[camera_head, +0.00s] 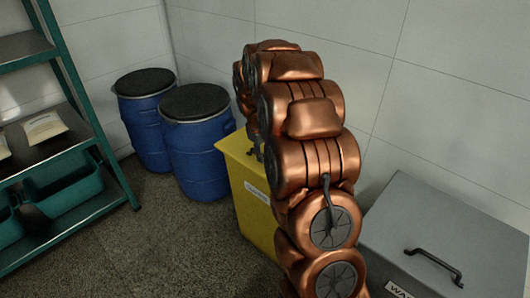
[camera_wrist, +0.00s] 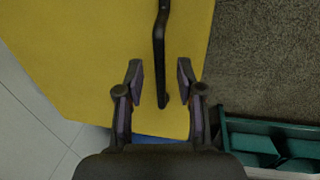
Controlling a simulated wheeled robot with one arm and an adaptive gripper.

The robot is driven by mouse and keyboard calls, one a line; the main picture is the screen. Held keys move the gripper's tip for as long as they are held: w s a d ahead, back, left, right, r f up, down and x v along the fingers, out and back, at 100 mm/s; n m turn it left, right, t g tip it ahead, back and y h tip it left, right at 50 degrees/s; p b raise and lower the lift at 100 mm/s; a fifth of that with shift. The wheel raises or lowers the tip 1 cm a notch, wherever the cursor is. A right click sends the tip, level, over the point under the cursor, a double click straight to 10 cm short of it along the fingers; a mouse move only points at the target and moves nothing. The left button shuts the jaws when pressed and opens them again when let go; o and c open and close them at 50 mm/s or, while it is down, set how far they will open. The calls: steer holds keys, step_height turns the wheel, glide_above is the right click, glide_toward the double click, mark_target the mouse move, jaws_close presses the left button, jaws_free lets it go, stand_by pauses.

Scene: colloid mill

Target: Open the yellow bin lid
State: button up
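The yellow bin (camera_head: 256,208) stands on the floor, partly hidden behind my copper arm. Its yellow lid (camera_wrist: 80,50) fills much of the wrist view and looks shut in the head view (camera_head: 232,145). A black bar handle (camera_wrist: 158,38) runs along the lid near one edge. My gripper (camera_wrist: 159,72) is over the lid, its two fingers apart on either side of the handle's lower end. I see gaps between the fingers and the handle; how high the fingertips are is hard to tell. In the head view only a small dark part of my gripper (camera_head: 256,148) shows.
Two blue drums (camera_head: 194,150) with dark tops stand behind the bin on the left. A green shelf (camera_head: 75,75) with teal crates (camera_head: 70,188) is at far left. A grey box (camera_head: 440,220) with a black handle is at right. Floor in front is clear.

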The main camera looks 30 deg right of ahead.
jaws_close()
steer(key=shift+d, duration=0.1)
stand_by(0.4)
steer(key=shift+r, duration=0.1)
